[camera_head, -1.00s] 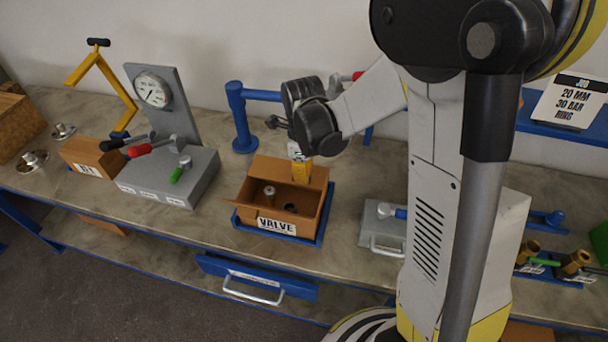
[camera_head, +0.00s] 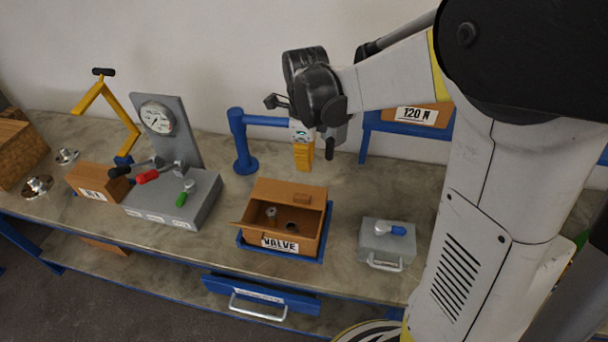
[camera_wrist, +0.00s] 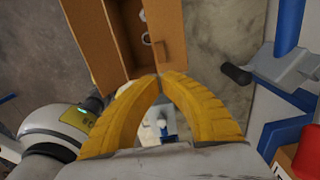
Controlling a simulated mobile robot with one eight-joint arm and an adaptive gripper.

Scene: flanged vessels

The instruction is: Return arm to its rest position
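My gripper (camera_head: 303,158) hangs in the air above the back edge of the open cardboard box marked VALVE (camera_head: 254,238), apart from it. Its yellow fingers point down. In the wrist view the two fingertips of my gripper (camera_wrist: 160,77) meet, with a gap only between the curved finger bases, and nothing is held at the tips. The box also shows in the wrist view (camera_wrist: 95,45), beyond the fingertips. Small metal parts sit inside the box. My white arm reaches in from the right.
A blue post (camera_head: 240,140) with a crossbar stands behind the box. A grey gauge stand (camera_head: 185,200) with levers is at left. A grey case (camera_head: 387,240) with a blue-handled part is at right. A box labelled 120 N (camera_head: 415,114) sits on a blue rack. Bench surface shows between box and case.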

